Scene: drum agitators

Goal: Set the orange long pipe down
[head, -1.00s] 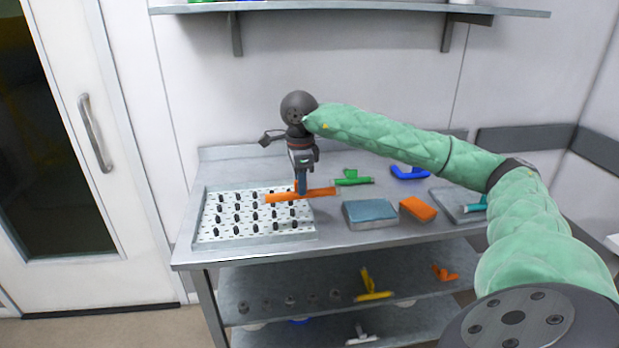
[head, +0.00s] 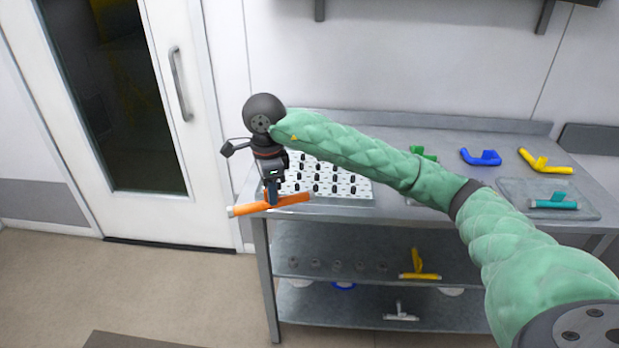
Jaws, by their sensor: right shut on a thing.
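The orange long pipe (head: 243,208) is held level in my right gripper (head: 271,200). The gripper points down and is shut on the pipe near its middle. In the head view the pipe shows in front of the table's front left corner, and its left end reaches out past the table over the floor. It seems to hang above the tabletop level; its exact height cannot be told. My left gripper is not in view.
A white pegboard tray (head: 345,190) with black pegs stands behind the pipe on the metal table (head: 470,165). A blue pipe (head: 480,157), a yellow pipe (head: 544,161) and a tray with a teal pipe (head: 553,203) lie right. A lower shelf holds a yellow piece (head: 417,268).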

